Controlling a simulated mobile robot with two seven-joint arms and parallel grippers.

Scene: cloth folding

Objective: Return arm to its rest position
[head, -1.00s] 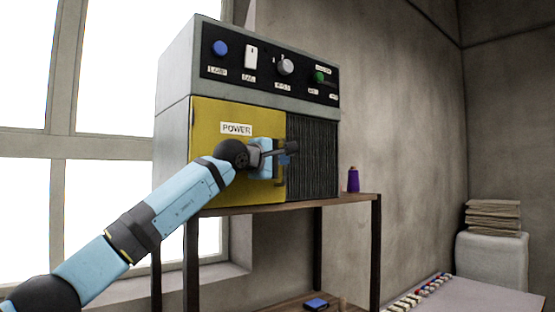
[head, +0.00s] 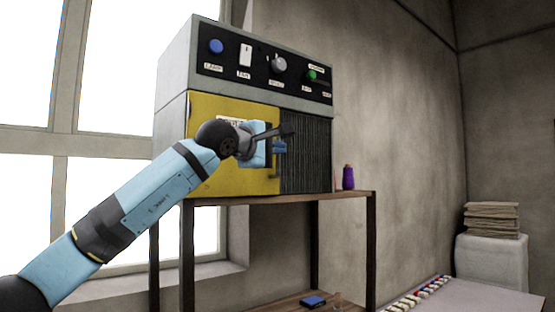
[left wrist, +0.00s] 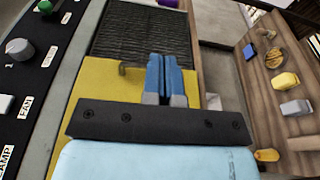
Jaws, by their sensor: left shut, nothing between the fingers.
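My left arm reaches in from the lower left in the head view. Its gripper (head: 280,146) is in front of the grey machine (head: 174,62), beside the right edge of the yellow door (head: 232,186). In the left wrist view the blue fingers (left wrist: 165,77) are pressed together with nothing between them. The yellow door (left wrist: 98,88) and the dark ribbed panel (left wrist: 140,35) lie beyond them. The door looks shut, and its handle is partly hidden behind the gripper. My right gripper is in neither view.
The machine stands on a wooden shelf unit (head: 345,196). A purple spool (head: 348,177) stands right of the machine. A blue item (head: 313,301) lies on the lower shelf. Folded cloths (head: 491,220) are stacked at the right. A window fills the left.

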